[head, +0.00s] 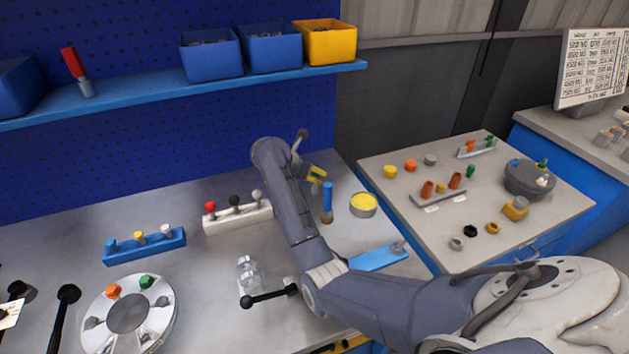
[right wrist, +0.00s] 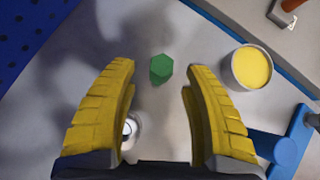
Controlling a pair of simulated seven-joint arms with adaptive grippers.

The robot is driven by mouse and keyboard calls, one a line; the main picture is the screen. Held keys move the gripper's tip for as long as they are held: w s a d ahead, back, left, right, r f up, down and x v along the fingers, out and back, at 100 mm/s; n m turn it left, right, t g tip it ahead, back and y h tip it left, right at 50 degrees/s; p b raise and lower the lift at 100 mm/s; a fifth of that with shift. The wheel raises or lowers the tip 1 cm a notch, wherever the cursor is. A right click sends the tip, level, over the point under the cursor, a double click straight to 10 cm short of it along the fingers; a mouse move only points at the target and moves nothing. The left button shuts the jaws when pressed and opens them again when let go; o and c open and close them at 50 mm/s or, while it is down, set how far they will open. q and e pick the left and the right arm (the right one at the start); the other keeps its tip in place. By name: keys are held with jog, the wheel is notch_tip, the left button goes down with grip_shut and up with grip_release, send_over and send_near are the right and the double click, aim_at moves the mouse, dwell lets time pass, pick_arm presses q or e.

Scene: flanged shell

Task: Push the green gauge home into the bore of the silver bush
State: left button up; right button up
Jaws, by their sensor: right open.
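My right gripper (head: 316,178) is over the far part of the bench, its arm reaching in from the right. In the right wrist view its two yellow fingers (right wrist: 160,72) are open with nothing between the pads. The green gauge (right wrist: 161,68) shows its hexagonal top beyond the fingertips, in the gap between them. It appears to stand on the grey bench, apart from the fingers. A pale ring with a dark centre (right wrist: 132,131), possibly the silver bush, is partly hidden by the left finger. I cannot clearly pick out gauge or bush in the head view. My left gripper is not in view.
A yellow-topped round tin (head: 363,204) and a blue-handled tool (head: 327,200) stand close to the right gripper. A white rack with knobs (head: 238,218) is left of the arm. Bins (head: 330,42) line the shelf above.

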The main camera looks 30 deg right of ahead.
jog(key=shift+x, duration=1.4)
grip_shut()
